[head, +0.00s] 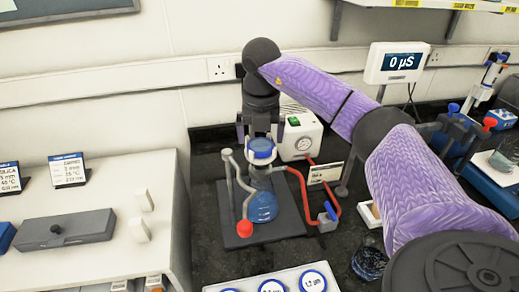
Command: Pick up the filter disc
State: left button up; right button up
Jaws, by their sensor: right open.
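My right gripper (260,134) points down from the upper middle of the head view, its fingers apart. It is over the glass filtration stand, just above a blue-rimmed round piece (261,149) at the top of the stand. I cannot tell whether it touches that piece or whether a filter disc lies there. Below is a round flask with blue liquid (263,207) on a dark base plate. Round white, blue-rimmed discs with size labels (313,281) sit in a pale tray at the bottom edge, partly cut off. My left gripper is not in view.
Red tubing (302,190) runs from the stand to a white pump box with a gauge (299,138). A red ball (245,229) sits at the stand's front left. A white cabinet (100,185) fills the left. A blue tray (495,192) stands at right.

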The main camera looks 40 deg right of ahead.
jog(key=shift+f, duration=0.85)
jog(key=shift+d+f, duration=0.1)
jog(key=shift+f, duration=0.1)
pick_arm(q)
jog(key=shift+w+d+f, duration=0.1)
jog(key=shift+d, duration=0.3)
